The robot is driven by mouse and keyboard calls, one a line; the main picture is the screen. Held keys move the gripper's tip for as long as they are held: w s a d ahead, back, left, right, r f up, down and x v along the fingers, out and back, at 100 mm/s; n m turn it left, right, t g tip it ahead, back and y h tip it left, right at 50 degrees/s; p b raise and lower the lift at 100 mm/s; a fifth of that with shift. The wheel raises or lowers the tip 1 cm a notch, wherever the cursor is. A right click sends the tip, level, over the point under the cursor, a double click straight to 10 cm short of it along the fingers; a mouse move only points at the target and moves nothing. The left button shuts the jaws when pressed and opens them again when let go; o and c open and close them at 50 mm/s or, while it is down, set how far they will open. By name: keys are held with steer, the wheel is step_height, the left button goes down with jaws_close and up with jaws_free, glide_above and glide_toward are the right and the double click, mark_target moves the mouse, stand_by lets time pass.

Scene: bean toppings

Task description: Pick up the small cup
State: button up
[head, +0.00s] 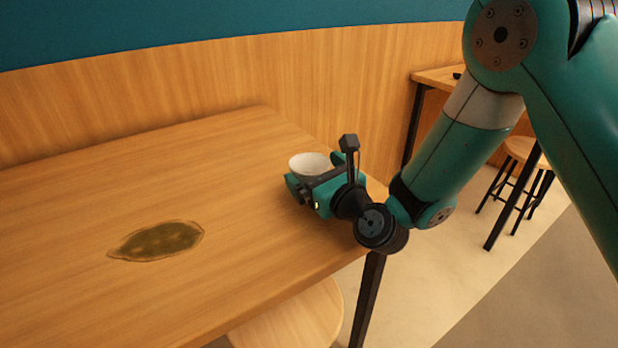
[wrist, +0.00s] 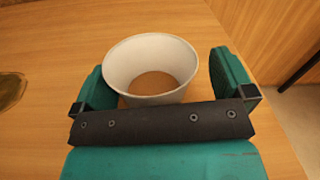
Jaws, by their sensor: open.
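The small cup (head: 309,163) is white and round and stands upright on the wooden table, near its right end. In the wrist view the cup (wrist: 150,50) sits between the two green fingers, and I see into its open top, with a brown bottom or contents. My gripper (head: 308,184) is low at the table's right end, around the cup. In the wrist view the gripper (wrist: 165,80) is open, with a clear gap at the right finger and the left finger close beside the cup. The cup's lower front is hidden behind the dark gripper bar.
A leaf-shaped, brownish-green dish or patch (head: 160,241) lies on the table (head: 120,310), left of the cup. A round stool (head: 295,318) stands below the front edge. A curved wood-panelled wall (head: 150,90) is behind the table. Another table and stool (head: 522,150) are at right.

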steer(key=shift+s+a+r, duration=0.1)
steer(key=shift+s+a, duration=0.05)
steer(key=shift+a, duration=0.25)
steer(key=c, duration=0.9)
steer(key=shift+d, duration=0.1)
